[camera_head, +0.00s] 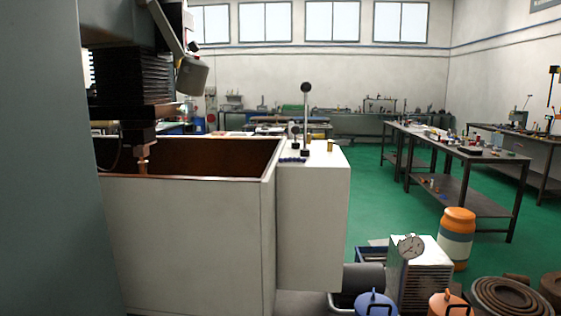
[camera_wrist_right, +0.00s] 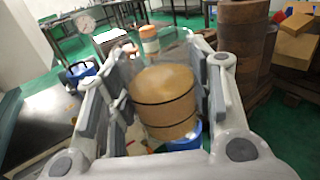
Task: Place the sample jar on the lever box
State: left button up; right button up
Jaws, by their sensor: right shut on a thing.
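The lever box (camera_head: 312,225) is the pale box on the right side of the machine's tank in the head view. Upright levers with dark knobs (camera_head: 306,88), a row of small dark blue parts (camera_head: 292,160) and a small brass-coloured piece (camera_head: 330,146) are on its top. In the right wrist view my right gripper (camera_wrist_right: 163,72) is shut on the sample jar (camera_wrist_right: 163,100), a tan cylinder with dark bands. The jar sits between the fingers, and the lever box cannot be made out there. Neither gripper shows in the head view.
The brown-lined tank (camera_head: 190,230) stands left of the lever box. An orange and white drum (camera_head: 457,238), a pale unit with a dial gauge (camera_head: 411,247), and blue (camera_head: 376,303) and orange (camera_head: 449,303) lidded containers stand at the lower right. Green floor lies open before the workbench (camera_head: 460,155).

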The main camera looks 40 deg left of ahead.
aim_at(324, 161)
jog(key=i+l+u, duration=0.1)
jog(key=u, duration=0.3)
jog(key=i+l+u, duration=0.15)
jog(key=u, duration=0.3)
jog(key=i+l+u, duration=0.1)
jog(key=u, duration=0.3)
jog(key=k+l, duration=0.05)
jog(key=l, duration=0.05)
